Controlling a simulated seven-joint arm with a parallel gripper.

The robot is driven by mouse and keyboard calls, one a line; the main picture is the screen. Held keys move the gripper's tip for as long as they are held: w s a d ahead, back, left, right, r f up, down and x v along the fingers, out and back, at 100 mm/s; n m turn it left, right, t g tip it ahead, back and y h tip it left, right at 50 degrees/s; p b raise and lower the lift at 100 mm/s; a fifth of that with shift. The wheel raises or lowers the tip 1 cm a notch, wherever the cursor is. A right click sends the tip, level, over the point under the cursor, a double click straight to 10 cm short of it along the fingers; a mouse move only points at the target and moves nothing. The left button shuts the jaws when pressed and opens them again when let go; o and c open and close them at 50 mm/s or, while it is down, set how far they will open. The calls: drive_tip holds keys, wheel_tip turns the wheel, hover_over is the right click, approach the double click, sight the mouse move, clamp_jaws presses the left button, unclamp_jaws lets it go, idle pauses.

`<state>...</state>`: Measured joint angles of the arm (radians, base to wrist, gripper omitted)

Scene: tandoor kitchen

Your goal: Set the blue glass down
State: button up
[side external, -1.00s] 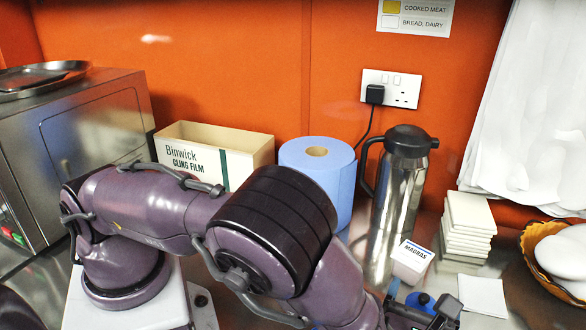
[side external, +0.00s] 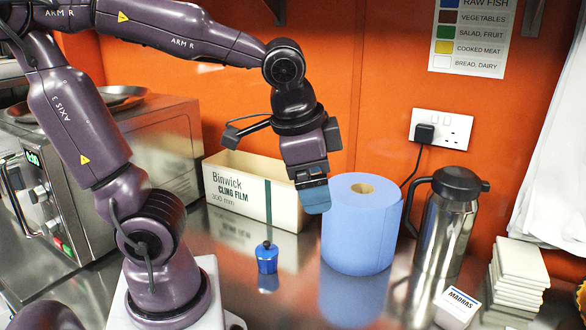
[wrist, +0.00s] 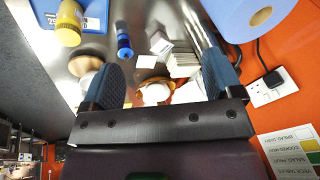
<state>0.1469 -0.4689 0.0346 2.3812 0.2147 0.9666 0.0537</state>
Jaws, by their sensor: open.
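A small shiny blue vessel (side external: 267,258) stands upright on the steel counter in front of the cling film box, with a small dark piece at its top. I cannot tell whether it is the blue glass. My gripper (side external: 315,200) is raised above the counter, between the box and the blue roll, up and to the right of this vessel in the picture. In the wrist view its two ribbed fingers (wrist: 163,80) are wide apart with nothing held between them. A blue and dark object (wrist: 124,42) shows beyond the fingers; I cannot tell whether it is the same vessel.
The cling film box (side external: 238,190) and blue paper roll (side external: 360,230) stand by the wall. A steel flask (side external: 445,225), white tiles (side external: 515,280) and a Madras box (side external: 457,308) are right. A steel oven (side external: 75,180) is left.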

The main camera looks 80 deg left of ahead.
drive_tip(key=s+n, duration=0.1)
drive_tip(key=s+r+n+t+h, duration=0.1)
drive_tip(key=s+n+t, duration=0.1)
drive_tip(key=shift+s+d+r, duration=0.1)
drive_tip(key=shift+d+r, duration=0.1)
drive_tip(key=shift+r, duration=0.2)
idle(1.0)
